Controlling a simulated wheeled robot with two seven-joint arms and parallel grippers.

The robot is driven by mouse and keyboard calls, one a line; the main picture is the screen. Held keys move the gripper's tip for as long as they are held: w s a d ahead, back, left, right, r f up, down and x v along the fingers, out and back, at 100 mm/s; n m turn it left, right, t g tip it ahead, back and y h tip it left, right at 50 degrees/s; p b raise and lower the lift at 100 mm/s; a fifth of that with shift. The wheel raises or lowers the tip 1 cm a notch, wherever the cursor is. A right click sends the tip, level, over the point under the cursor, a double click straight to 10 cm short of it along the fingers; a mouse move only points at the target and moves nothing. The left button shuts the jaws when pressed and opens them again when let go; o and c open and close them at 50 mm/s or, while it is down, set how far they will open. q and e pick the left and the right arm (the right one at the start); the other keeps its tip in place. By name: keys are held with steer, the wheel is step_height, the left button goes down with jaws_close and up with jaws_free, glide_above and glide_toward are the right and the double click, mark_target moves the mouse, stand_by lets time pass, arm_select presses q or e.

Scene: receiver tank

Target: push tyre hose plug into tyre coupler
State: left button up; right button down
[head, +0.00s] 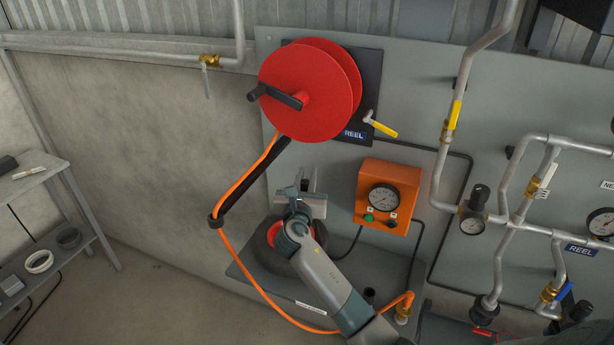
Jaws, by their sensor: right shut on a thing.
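The tyre coupler cannot be made out; whether plug and coupler touch cannot be told. A thin black hose (353,243) runs from the orange gauge box (388,196) down behind my arm. My left gripper is out of view.
The tyre stands on a grey shelf (252,277). Pipes, valves and gauges fill the right. A side bench (40,178) is at left.

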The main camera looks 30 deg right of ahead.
stand_by(0.3)
steer(key=shift+f, duration=0.2)
steer(key=shift+f+b, duration=0.9)
steer(key=shift+f, duration=1.05)
steer(key=shift+p, duration=0.65)
steer(key=shift+f+b, duration=0.35)
steer(key=shift+f, duration=0.55)
stand_by(1.4)
steer(key=c, duration=1.5)
jaws_free()
steer(key=shift+c, duration=0.2)
steer(key=shift+s, duration=0.1)
